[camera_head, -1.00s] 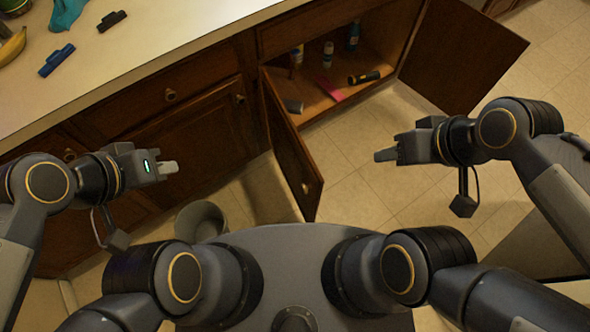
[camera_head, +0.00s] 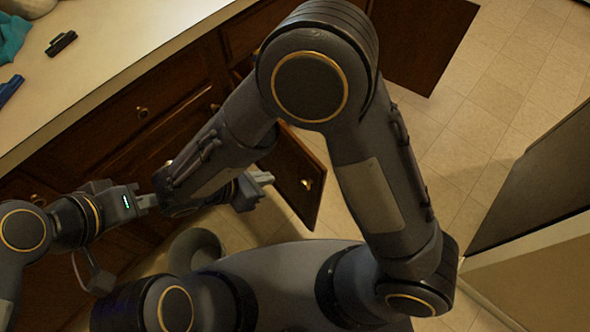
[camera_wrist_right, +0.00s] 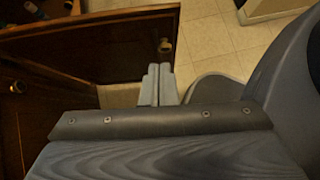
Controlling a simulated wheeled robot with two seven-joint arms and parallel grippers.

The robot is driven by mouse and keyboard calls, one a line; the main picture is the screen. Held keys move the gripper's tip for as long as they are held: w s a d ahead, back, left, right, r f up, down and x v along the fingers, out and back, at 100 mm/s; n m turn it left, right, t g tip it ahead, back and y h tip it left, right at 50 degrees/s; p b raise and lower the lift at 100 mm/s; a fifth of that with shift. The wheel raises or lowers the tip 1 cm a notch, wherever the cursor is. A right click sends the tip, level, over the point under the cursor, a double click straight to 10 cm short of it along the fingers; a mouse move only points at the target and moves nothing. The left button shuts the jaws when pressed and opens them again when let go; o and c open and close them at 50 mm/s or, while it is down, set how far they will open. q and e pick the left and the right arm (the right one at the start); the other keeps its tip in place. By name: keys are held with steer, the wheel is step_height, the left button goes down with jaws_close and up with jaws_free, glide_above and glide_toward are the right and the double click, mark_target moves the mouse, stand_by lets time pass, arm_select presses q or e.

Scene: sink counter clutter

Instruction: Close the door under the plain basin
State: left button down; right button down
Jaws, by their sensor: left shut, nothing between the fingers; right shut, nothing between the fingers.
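Two brown doors of the lower cabinet stand open. The left door (camera_head: 300,172) sticks out toward me, its face and knob (camera_head: 306,184) showing. The right door (camera_head: 428,45) is swung wide at the back. My right gripper (camera_head: 264,179) is shut and empty, to the left of the left door near its lower part. In the right wrist view, its fingertips (camera_wrist_right: 158,72) point at the door (camera_wrist_right: 110,48) just below the knob; contact cannot be told. My left gripper (camera_head: 146,202) is shut and empty, in front of the cabinet. My right arm hides the cabinet opening.
A grey bin (camera_head: 196,248) stands on the floor below my grippers. The counter (camera_head: 110,60) holds a black clip (camera_head: 61,43) and a teal cloth (camera_head: 12,38). A dark panel (camera_head: 535,185) stands at the right. Tiled floor (camera_head: 480,110) is clear at the back right.

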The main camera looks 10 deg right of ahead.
mark_target(311, 165)
steer(key=shift+w+d+r+b+x, duration=0.25)
steer(key=shift+b+x, duration=0.8)
steer(key=shift+x, duration=1.1)
steer(key=shift+w+d+r+b+x, duration=0.1)
steer(key=shift+d+r+b+x, duration=0.25)
steer(key=shift+b+x, duration=1.25)
steer(key=shift+w+d+r+b+x, duration=0.15)
steer(key=shift+r+b+x, duration=0.3)
steer(key=shift+x, duration=2.2)
steer(key=shift+d+f, duration=0.1)
steer(key=shift+d, duration=0.1)
